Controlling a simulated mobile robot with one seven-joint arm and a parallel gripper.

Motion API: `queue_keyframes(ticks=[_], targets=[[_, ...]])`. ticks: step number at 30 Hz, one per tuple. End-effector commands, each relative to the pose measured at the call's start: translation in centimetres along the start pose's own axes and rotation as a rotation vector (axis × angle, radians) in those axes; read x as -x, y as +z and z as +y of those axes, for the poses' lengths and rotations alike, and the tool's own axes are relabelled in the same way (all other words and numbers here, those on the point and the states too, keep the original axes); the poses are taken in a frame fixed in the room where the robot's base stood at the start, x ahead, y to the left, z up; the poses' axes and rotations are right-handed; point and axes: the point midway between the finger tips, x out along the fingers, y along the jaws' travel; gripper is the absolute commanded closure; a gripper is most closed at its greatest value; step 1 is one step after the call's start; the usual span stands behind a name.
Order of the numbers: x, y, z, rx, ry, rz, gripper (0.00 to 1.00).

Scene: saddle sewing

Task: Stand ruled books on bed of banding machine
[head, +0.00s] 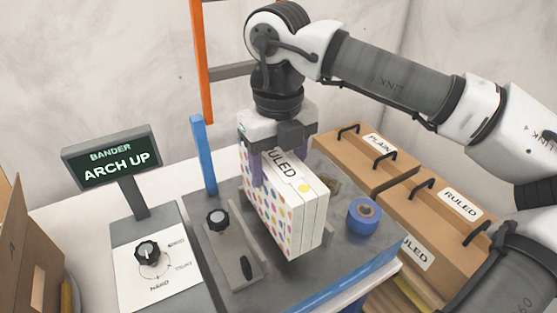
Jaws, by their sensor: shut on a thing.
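My gripper (281,165) points down and is shut on a stack of ruled books (285,215). The stack has a white cover with coloured dots, pale edges, a yellow dot and a "RULED" label at the top. It is upright, over the grey bed (335,268) of the banding machine. I cannot tell whether its lower edge touches the bed. One purple finger shows against the dotted cover; the other is mostly hidden. The machine's display (112,161) reads "BANDER ARCH UP".
A blue post (203,155) and a plate with a black knob (218,217) stand left of the books. A blue roll (363,214) sits to the right. Cardboard boxes labelled "PLAIN" (370,155) and "RULED" (440,208) lie beyond. A dial panel (152,262) is at the front left.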

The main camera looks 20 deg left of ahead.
Motion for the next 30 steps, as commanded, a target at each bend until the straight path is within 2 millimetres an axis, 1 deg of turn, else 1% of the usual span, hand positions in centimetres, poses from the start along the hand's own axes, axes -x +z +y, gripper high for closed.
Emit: queue_keyframes(ticks=[1, 3, 15, 20, 28, 29, 30], targets=[[-0.7, 0.0, 0.0, 0.0, -0.001, -0.002, 1.0], [-1.3, 0.0, 0.0, 0.0, -0.001, -0.002, 1.0], [-4.3, 0.1, 0.0, 0.0, 0.0, -0.003, 1.0], [-4.7, 0.1, 0.0, 0.0, 0.0, -0.003, 1.0], [-4.6, 0.1, 0.0, 0.0, 0.0, -0.003, 1.0], [-4.6, 0.1, 0.0, 0.0, 0.0, -0.003, 0.38], [-4.6, 0.1, 0.0, 0.0, 0.0, -0.003, 0.33]])
